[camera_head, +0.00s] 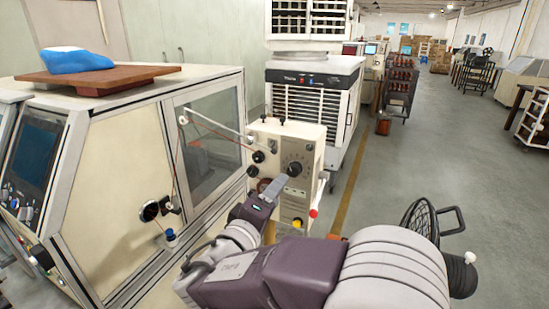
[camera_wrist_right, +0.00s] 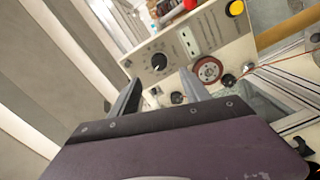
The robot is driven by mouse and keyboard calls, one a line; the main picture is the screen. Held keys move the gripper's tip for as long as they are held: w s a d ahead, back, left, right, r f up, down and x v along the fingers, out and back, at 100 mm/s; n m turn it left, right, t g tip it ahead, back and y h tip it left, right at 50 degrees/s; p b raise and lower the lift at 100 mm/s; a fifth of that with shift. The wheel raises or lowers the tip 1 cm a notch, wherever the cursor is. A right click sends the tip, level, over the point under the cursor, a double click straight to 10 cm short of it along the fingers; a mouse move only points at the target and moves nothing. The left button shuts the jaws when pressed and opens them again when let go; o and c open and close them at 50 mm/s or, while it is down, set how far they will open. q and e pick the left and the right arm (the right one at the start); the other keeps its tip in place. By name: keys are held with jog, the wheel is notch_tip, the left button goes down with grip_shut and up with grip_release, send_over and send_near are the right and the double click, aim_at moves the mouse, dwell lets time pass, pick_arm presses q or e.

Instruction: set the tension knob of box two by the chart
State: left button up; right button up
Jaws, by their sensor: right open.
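The beige tension box (camera_head: 300,150) stands beside the winding machine, and its front carries a black knob (camera_head: 295,168) on a dark round dial. In the right wrist view, the knob (camera_wrist_right: 158,62) shows a white pointer mark; the scale is too small to read. My right gripper (camera_head: 283,182) is just in front of the box face. In the right wrist view, the right gripper (camera_wrist_right: 159,79) is open and empty, its fingers apart with the knob seen beyond the gap. No box number or chart is readable. My left gripper is out of view.
The winding machine (camera_head: 115,150) stands at left, with a wooden board (camera_head: 98,78) and blue item (camera_head: 77,60) on top. A thin red wire runs to the box. Red and yellow buttons (camera_head: 297,222) sit low on the box.

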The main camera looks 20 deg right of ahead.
aim_at(292, 172)
jog(key=p+x, duration=0.2)
jog(key=x, duration=0.1)
jog(key=r+p+x, duration=0.1)
jog(key=x, duration=0.1)
jog(key=shift+d, duration=0.1)
jog(key=x, duration=0.1)
jog(key=p+x, duration=0.2)
jog(key=x, duration=0.1)
jog(key=shift+f, duration=0.35)
jog(key=shift+w+d+f, duration=0.15)
jog(key=shift+d, duration=0.1)
jog(key=shift+a, duration=0.2)
jog(key=shift+c, duration=1.2)
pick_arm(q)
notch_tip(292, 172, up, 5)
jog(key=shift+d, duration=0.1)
pick_arm(e)
grip_shut()
